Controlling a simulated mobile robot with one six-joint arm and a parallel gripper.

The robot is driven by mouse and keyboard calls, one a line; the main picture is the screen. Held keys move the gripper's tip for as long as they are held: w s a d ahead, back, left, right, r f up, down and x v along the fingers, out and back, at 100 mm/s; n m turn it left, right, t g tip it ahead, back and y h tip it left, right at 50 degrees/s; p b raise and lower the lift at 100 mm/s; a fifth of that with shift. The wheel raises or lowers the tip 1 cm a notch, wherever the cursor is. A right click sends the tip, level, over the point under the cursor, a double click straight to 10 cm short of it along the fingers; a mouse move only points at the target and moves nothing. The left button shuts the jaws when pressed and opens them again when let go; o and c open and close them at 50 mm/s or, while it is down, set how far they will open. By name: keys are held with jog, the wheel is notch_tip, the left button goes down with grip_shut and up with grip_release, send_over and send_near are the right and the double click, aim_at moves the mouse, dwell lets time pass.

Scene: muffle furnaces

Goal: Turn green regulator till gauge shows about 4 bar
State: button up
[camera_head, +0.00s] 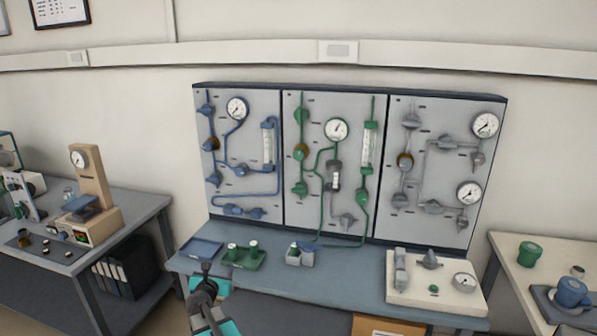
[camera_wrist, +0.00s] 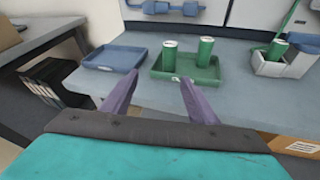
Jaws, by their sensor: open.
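The middle wall panel (camera_head: 318,222) carries green piping. My gripper (camera_head: 207,268) is low, in front of the bench's left part, well below and left of the green fittings. In the wrist view my gripper (camera_wrist: 158,80) is open and empty, its purple fingers apart before a green tray.
The bench (camera_head: 340,268) holds a blue tray (camera_head: 201,249), a green tray (camera_head: 243,262) with green cylinders, a grey holder (camera_head: 300,258) and a white fixture (camera_head: 436,292). Blue-piped (camera_head: 237,190) and grey-piped (camera_head: 430,225) panels flank the middle one. Side tables stand left and right.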

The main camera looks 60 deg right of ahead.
jog(key=s+d+r+h+p, duration=0.25)
jog(key=d+r, duration=0.45)
jog(key=r, duration=0.4)
jog(key=s+d+r+h+p, duration=0.1)
jog(key=s+d+r+p, duration=0.2)
jog(key=d+r, duration=0.5)
jog(key=m+g+h+p, duration=0.2)
jog(key=m+p, duration=0.1)
jog(key=p, duration=0.1)
send_near(299, 156)
jog(key=a, duration=0.4)
jog(key=shift+s+d+r, duration=0.2)
jog(key=shift+s+r, duration=0.1)
jog(key=shift+s, duration=0.1)
jog(key=shift+d, duration=0.1)
jog(key=shift+f+p+x, duration=0.15)
jog(key=shift+p+x, duration=1)
jog(key=shift+x, duration=2.25)
jog(key=shift+f+p+x, duration=0.15)
jog(key=shift+p+x, duration=0.95)
jog(key=shift+x, duration=2.3)
jog(key=c, duration=1)
jog(key=shift+s+f, duration=0.1)
jog(key=shift+c, duration=0.2)
